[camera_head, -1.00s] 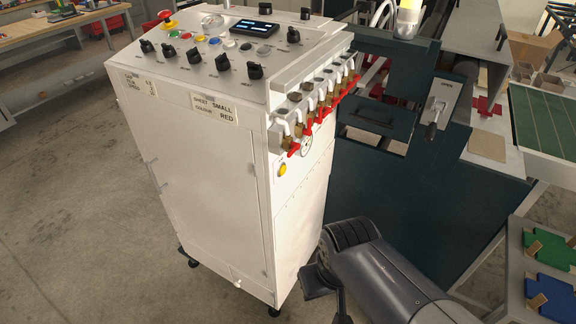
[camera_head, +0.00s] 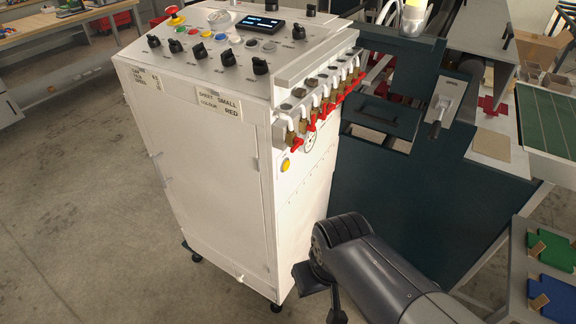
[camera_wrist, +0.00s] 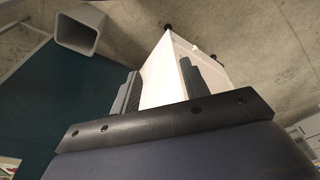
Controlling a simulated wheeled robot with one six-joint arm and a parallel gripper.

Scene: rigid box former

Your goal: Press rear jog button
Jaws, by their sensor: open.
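A round yellow button (camera_head: 285,166) sits on the narrow right-hand side of the white control cabinet (camera_head: 200,180), below a row of valves. Any lettering by it is too small to read, so I cannot tell if it is the rear jog button. My gripper (camera_head: 320,290) is low in front of the cabinet's right side, below and to the right of the yellow button, and apart from it. In the wrist view my gripper (camera_wrist: 160,72) is open and empty, its two fingers spread with the white cabinet showing between them. No button shows in the wrist view.
Brass valves with red handles (camera_head: 312,122) stick out above the yellow button. The cabinet top carries knobs, coloured buttons and a small display (camera_head: 260,25). A dark machine frame (camera_head: 415,215) stands behind my arm. Concrete floor (camera_head: 80,190) is clear to the left.

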